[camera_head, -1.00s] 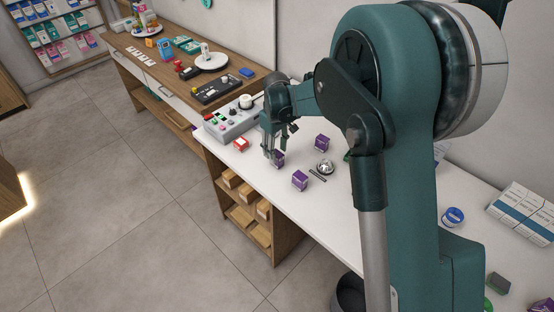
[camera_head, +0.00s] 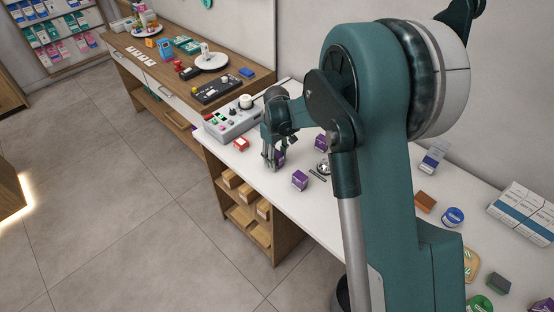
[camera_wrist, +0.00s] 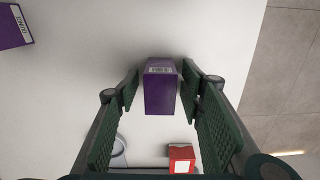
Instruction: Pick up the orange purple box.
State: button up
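A purple box (camera_wrist: 160,92) with a pale printed label at its top end is between the two fingers of my gripper (camera_wrist: 158,82) in the wrist view. The fingers are open, with a visible gap on the left of the box and a narrower one on the right. In the head view the same box (camera_head: 281,157) is partly hidden behind my gripper (camera_head: 271,164) at the white counter. I see no orange on it. Two other purple boxes stand nearby, one in front (camera_head: 299,180) and one behind (camera_head: 321,143).
A red box (camera_head: 241,144) and a grey device (camera_head: 232,122) are left of my gripper. A silver bell (camera_head: 323,167) is to its right. The white counter's (camera_head: 257,175) front edge is close. A blue-lidded jar (camera_head: 453,216) is farther right.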

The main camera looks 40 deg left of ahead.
aim_at(276, 153)
jog(key=c, duration=0.9)
jog(key=shift+r, duration=0.15)
jog(key=shift+r, duration=4.9)
